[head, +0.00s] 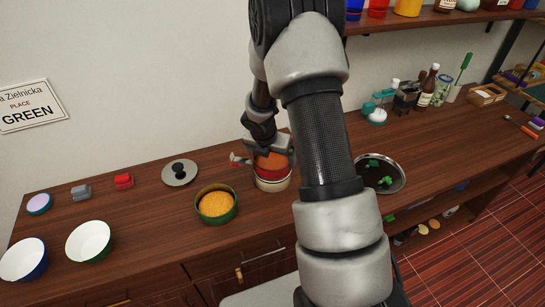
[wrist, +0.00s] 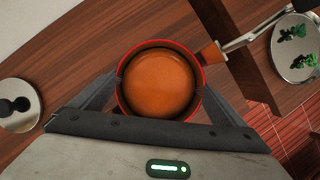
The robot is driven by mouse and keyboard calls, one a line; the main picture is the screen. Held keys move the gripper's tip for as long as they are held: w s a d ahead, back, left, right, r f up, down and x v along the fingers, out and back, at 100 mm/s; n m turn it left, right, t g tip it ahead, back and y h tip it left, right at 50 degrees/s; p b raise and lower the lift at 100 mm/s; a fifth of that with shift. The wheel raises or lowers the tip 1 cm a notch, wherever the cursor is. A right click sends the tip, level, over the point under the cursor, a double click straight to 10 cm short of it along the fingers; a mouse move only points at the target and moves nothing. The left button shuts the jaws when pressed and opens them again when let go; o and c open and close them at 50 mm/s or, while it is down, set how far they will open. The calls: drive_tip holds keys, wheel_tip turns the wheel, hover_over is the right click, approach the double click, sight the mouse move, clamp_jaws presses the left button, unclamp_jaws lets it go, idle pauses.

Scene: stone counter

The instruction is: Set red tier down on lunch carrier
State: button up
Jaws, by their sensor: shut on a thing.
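The red tier (head: 273,166), a round bowl with orange contents, is between the fingers of my gripper (head: 268,147). In the wrist view the red tier (wrist: 120,95) fills the space between the fingers, one on each side of its wall. The lunch carrier (head: 272,185) shows as a cream round tier directly below the red one. I cannot tell whether the two touch or a small gap remains. The carrier's underside and right side are partly hidden by my arm. A green tier (head: 231,212) with yellow grainy food stands apart on the counter to the left.
A grey round lid (head: 180,180) with a dark knob lies at the back left. Two white-lined bowls (head: 88,241) stand at the front left. A metal plate (head: 400,172) with green pieces is right of my arm. Bottles (head: 427,92) stand further right.

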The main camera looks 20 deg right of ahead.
drive_tip(key=shift+r, duration=0.3)
drive_tip(key=shift+r+p, duration=0.35)
drive_tip(key=shift+p, duration=0.25)
drive_tip(key=shift+r, duration=0.2)
drive_tip(key=shift+f, duration=0.7)
idle(1.1)
drive_tip(key=shift+r+p, duration=0.35)
drive_tip(key=shift+r, duration=0.25)
drive_tip(key=shift+f+b, duration=0.65)
drive_tip(key=shift+f, duration=0.25)
idle(0.9)
drive_tip(key=o, duration=0.9)
drive_tip(key=shift+o, duration=0.2)
drive_tip(key=shift+r, duration=0.1)
drive_tip(key=p+v, duration=0.7)
drive_tip(key=v, duration=0.4)
